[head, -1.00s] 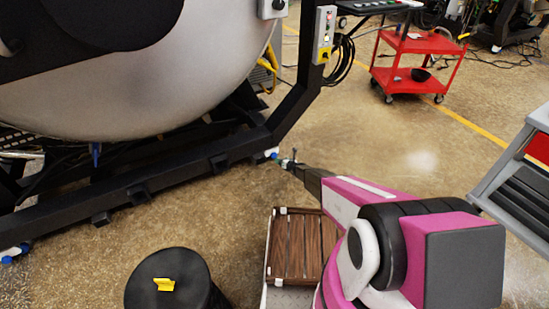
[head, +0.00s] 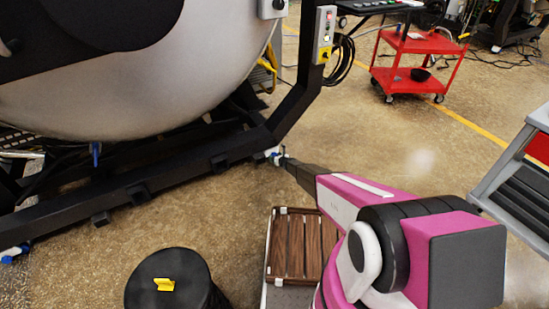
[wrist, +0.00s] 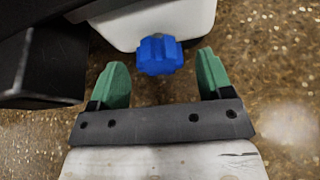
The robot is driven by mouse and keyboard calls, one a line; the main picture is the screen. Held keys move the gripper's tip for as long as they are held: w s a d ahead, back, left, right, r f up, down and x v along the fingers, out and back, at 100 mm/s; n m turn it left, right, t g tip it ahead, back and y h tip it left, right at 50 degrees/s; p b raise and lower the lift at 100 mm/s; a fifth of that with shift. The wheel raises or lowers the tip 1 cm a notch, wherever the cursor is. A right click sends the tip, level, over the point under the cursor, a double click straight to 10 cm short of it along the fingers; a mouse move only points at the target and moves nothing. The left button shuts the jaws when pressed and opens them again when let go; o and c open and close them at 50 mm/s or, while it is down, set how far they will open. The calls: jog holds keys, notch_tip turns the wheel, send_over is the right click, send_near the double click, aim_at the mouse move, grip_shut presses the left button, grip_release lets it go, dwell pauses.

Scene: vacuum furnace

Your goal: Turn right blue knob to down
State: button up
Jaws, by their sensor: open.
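The right blue knob (wrist: 160,54) is a lobed blue knob on a white fitting (wrist: 138,22) in the wrist view. My gripper (wrist: 162,78) has green fingers, open, one on each side of the knob's near end, with clear gaps to it. The knob looks slightly ahead of the space between the fingertips. In the head view my gripper (head: 281,158) is low at the right end of the furnace's black frame, beside the white fitting (head: 270,153). It largely hides the knob there.
The black frame (head: 140,185) of the furnace runs close to the left of my gripper. Another blue knob (head: 7,259) is at far left and a blue handle (head: 96,154) under the vessel. A black drum (head: 175,285) and wooden crate (head: 290,255) stand in front.

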jog(key=shift+x, duration=1.1)
jog(key=c, duration=0.9)
jog(key=m+y, duration=0.1)
jog(key=m, duration=0.1)
jog(key=shift+m+g+y, duration=0.3)
jog(key=shift+g, duration=0.1)
jog(key=shift+m+y, duration=0.8)
jog(key=shift+m, duration=0.5)
jog(key=shift+g, duration=0.3)
